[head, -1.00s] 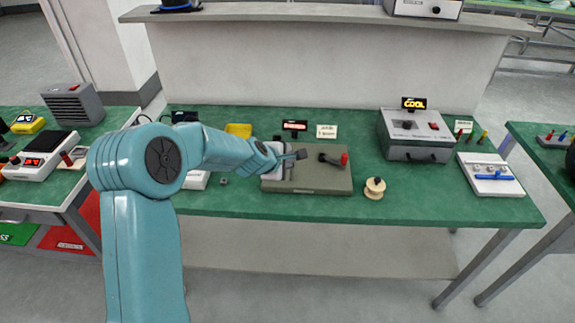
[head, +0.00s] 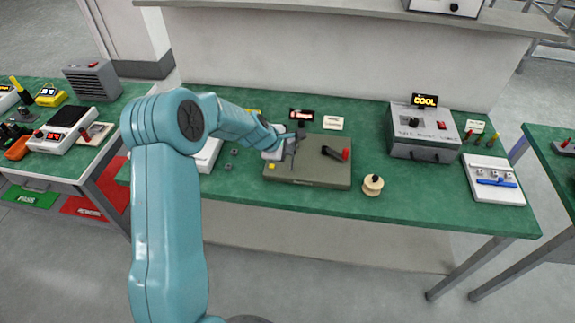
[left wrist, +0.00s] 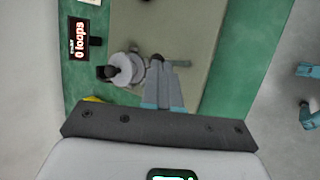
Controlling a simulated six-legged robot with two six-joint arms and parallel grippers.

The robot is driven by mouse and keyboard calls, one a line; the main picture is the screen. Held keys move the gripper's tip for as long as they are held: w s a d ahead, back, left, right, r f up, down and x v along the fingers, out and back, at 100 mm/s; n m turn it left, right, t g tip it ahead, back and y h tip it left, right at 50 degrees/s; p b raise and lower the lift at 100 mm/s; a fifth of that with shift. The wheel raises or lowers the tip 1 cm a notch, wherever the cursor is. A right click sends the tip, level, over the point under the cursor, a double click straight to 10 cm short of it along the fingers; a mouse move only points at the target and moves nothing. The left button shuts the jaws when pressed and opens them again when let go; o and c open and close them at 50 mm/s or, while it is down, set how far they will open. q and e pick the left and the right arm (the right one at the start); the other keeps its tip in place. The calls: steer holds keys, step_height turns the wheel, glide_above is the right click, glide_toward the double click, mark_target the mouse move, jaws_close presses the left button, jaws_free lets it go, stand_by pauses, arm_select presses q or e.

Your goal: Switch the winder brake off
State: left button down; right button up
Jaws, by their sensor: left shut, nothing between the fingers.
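The winder is an olive base plate (head: 315,175) on the green bench, with a black crank arm ending in a red handle (head: 345,154). A pale round winding part (left wrist: 127,68) shows beside my fingers in the left wrist view. My left gripper (head: 295,137) is shut and empty over the far left part of the winder; its fingers also show in the left wrist view (left wrist: 168,66). A small yellow piece (head: 271,166) is at the winder's left edge. I cannot make out which part is the brake. My right gripper is not in view.
A small display (head: 301,115) behind the winder reads 0 loops in the left wrist view (left wrist: 79,38). A wooden spool (head: 372,185) stands to the right. A grey box (head: 417,137) with a COOL sign and a white tray (head: 494,184) are farther right.

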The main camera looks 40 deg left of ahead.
arm_select(q)
steer(key=w+r+p+v, duration=0.1)
steer(key=p+v, duration=0.1)
steer(key=v, duration=0.6)
steer(key=w+r+p+v, duration=0.1)
steer(key=p+v, duration=0.1)
steer(key=v, duration=0.5)
steer(key=shift+a+r+p, duration=0.25)
steer(key=shift+a+p, duration=0.05)
steer(key=shift+a, duration=0.1)
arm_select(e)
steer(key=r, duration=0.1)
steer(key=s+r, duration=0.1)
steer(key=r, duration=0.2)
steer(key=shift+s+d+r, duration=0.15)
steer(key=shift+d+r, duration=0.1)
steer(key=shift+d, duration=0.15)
arm_select(q)
steer(key=shift+s+d+r, duration=0.1)
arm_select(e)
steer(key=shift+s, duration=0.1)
